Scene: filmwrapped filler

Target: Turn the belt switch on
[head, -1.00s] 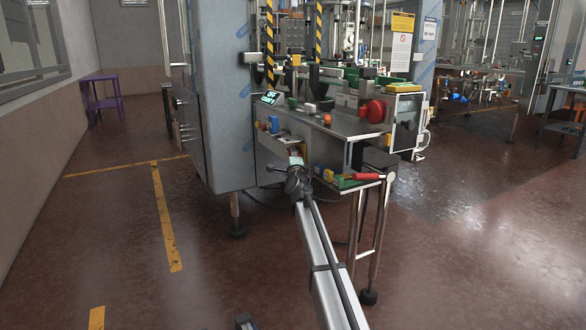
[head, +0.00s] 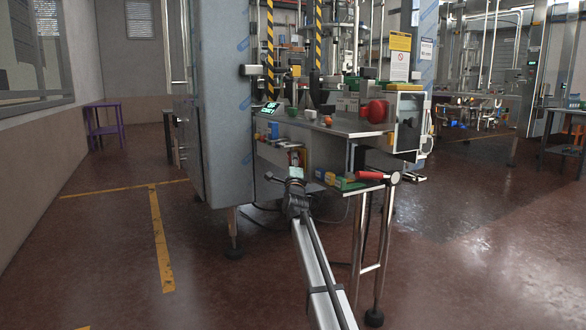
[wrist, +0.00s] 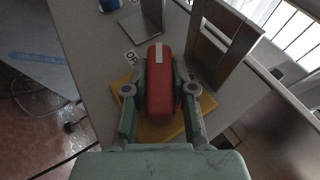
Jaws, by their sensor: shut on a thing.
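The belt switch shows in the wrist view as a red handle (wrist: 160,72) with a white stripe, on a yellow plate (wrist: 207,103). A white label (wrist: 131,57) that seems to begin with "OF" lies just left of the handle's far end. My gripper (wrist: 160,90) has its two green fingers shut on the handle, one on each side.
In the wrist view a metal bracket (wrist: 222,38) stands close at the right and a smaller one (wrist: 152,22) beyond the handle. In the head view a grey cabinet (head: 222,110) stands left of the work table (head: 340,127). The floor at left is open.

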